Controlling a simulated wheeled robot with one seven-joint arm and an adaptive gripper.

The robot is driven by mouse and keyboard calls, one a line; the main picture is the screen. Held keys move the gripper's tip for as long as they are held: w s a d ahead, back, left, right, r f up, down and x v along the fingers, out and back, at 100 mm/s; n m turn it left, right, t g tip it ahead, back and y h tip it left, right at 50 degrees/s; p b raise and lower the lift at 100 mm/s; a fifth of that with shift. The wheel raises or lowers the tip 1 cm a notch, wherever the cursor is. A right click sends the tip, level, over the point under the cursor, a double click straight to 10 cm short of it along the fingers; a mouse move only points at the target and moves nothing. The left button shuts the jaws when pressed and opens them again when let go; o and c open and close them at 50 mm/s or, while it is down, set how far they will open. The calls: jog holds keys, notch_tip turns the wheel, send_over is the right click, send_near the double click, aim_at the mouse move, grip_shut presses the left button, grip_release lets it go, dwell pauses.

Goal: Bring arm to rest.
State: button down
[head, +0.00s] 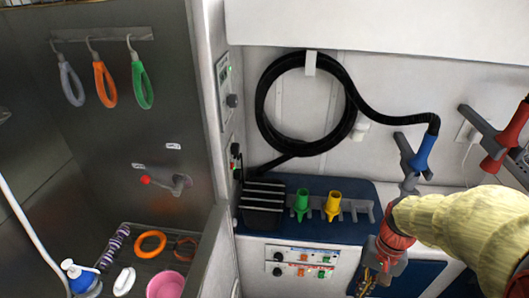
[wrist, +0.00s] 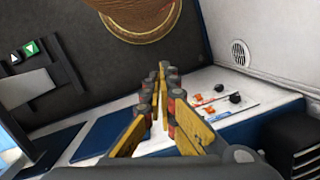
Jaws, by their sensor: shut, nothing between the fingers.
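My gripper (head: 367,283) is at the lower right of the head view, at the end of my arm in its yellow sleeve. It hangs in front of the blue counter, to the right of the control panel. In the wrist view my gripper (wrist: 165,76) shows its two yellow and grey fingers with the tips together and nothing between them. My arm hides part of the counter's right end.
A green nozzle (head: 301,205) and a yellow nozzle (head: 332,207) stand on the blue counter (head: 365,190). A black hose (head: 262,105) hangs coiled on the wall. A blue-handled tool (head: 424,152) and a red-handled tool (head: 497,150) are near my arm. A steel tub is left.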

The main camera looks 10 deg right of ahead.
jog(key=a+r+n+t, duration=0.3)
jog(key=a+r, duration=0.3)
jog(key=r, duration=0.2)
jog(key=a+r+n+t+h, duration=0.1)
jog(key=a+r+n+t, duration=0.2)
jog(key=a+r, duration=0.3)
notch_tip(320, 180, up, 4)
jog(key=shift+s+f+n+t+h, duration=0.2)
jog(key=shift+s+n+t+h, duration=0.05)
jog(key=shift+n+t+h, duration=0.05)
jog(key=shift+d, duration=0.15)
